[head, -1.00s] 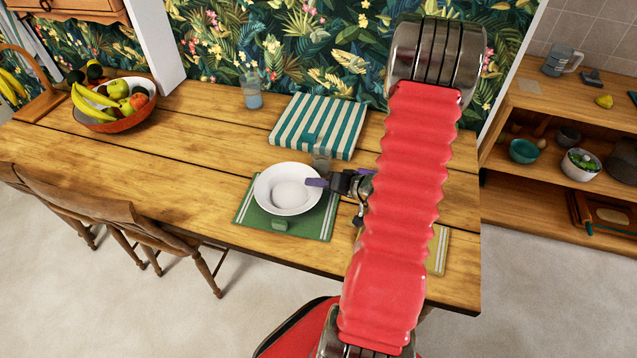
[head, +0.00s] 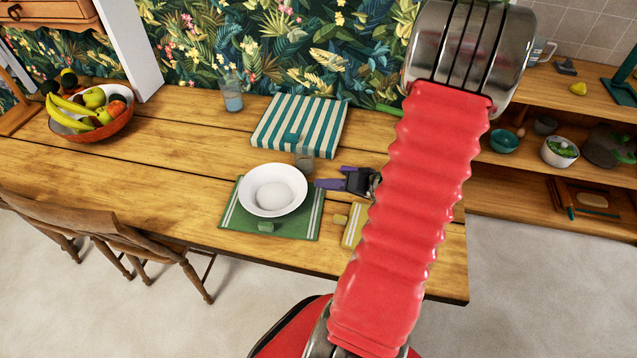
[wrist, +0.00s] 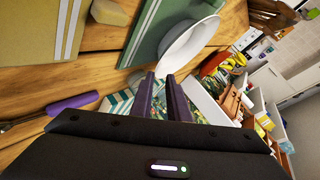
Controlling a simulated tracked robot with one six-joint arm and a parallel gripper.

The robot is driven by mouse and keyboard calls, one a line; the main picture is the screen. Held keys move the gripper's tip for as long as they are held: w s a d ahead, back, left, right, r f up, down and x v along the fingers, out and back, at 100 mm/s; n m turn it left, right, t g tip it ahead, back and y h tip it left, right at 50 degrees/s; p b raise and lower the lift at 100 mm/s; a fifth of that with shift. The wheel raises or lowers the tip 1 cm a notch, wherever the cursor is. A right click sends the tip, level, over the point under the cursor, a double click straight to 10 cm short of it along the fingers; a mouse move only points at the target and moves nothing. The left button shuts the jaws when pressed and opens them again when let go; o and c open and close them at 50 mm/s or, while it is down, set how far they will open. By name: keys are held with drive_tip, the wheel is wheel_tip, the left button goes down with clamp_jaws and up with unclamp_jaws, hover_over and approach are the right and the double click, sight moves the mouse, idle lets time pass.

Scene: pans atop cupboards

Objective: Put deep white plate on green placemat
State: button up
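The deep white plate (head: 272,207) sits on the green placemat (head: 301,222), upright, toward its back part. Both also show in the wrist view, the plate (wrist: 190,40) and the placemat (wrist: 160,25). My gripper (head: 318,183) is just right of the plate, apart from its rim, with its purple fingers pointing left. In the wrist view its two fingers (wrist: 161,76) have a narrow gap between them and hold nothing. Part of my gripper and wrist is hidden behind my red arm in the head view.
A glass (head: 304,162) stands behind the plate, near a striped teal and white cloth (head: 300,125). A yellow placemat (head: 354,228) lies to the right, partly behind my arm. A fruit bowl (head: 105,130) is far left. A purple-handled item (wrist: 72,104) lies nearby.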

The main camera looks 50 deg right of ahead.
drive_tip(key=shift+s+d+r, duration=0.1)
drive_tip(key=shift+s+r, duration=0.25)
drive_tip(key=shift+s, duration=0.3)
idle(0.4)
drive_tip(key=w+a+r+n+g+y, duration=0.1)
drive_tip(key=a+r+n+g+y, duration=0.3)
drive_tip(key=a, duration=0.7)
drive_tip(key=w+a+r+n+g, duration=0.25)
drive_tip(key=a+r, duration=0.45)
drive_tip(key=a, duration=0.4)
drive_tip(key=s+a+r+n+h, duration=0.2)
drive_tip(key=s+a+r+h, duration=0.4)
drive_tip(key=r, duration=0.5)
drive_tip(key=s+a, duration=0.1)
drive_tip(key=a, duration=0.1)
drive_tip(key=shift+a+r, duration=0.2)
drive_tip(key=shift+a, duration=0.15)
drive_tip(key=shift+s+d+t, duration=0.1)
drive_tip(key=shift+t, duration=0.15)
